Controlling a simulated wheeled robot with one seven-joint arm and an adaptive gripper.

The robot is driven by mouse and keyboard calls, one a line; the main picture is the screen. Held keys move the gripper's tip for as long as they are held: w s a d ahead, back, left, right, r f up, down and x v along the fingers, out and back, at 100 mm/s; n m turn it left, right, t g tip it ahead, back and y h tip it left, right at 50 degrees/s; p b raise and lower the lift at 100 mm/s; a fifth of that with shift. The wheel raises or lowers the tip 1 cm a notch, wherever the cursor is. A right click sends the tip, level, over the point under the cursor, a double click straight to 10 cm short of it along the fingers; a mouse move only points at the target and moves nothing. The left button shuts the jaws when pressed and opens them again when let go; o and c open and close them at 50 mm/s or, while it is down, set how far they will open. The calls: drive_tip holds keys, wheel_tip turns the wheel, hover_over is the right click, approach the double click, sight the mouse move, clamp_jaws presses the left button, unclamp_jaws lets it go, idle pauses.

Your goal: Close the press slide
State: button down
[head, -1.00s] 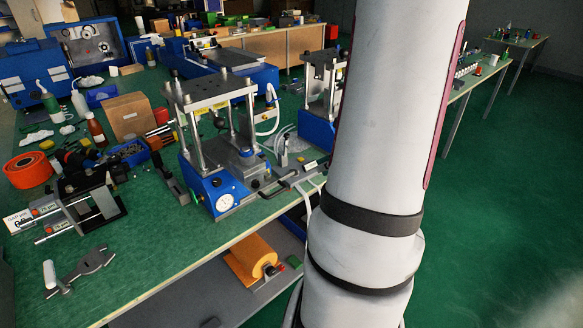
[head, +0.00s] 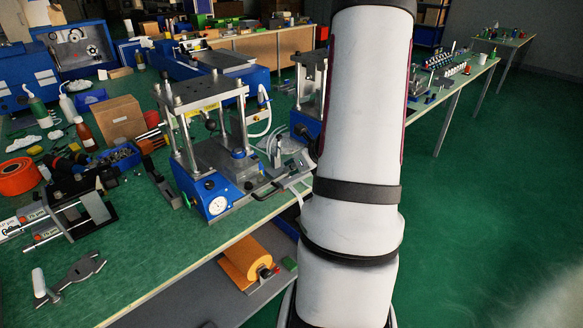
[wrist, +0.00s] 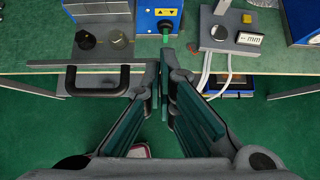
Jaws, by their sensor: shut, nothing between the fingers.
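The press (head: 205,150) stands near the front edge of the bench, with a blue base, a white dial, metal posts and a top plate. A black handle (head: 268,190) sticks out at its front right. In the wrist view, a grey slide plate (wrist: 104,47) with two round knobs lies at upper left. Its black handle (wrist: 97,92) hangs out past the bench edge. My gripper (wrist: 160,72) is shut and empty, just right of the handle and apart from it by a small gap. My gripper is hidden behind my arm in the head view.
A blue unit with a yellow label (wrist: 157,15) and a digital gauge (wrist: 249,39) sit farther back in the wrist view. An orange roll (head: 247,262) lies on the lower shelf. The green floor in front of the bench is clear.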

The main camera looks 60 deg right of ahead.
drive_tip(key=w+d+b, duration=0.2)
drive_tip(key=w+d, duration=0.2)
drive_tip(key=w, duration=1.4)
drive_tip(key=shift+w+d, duration=0.15)
drive_tip(key=shift+d, duration=0.05)
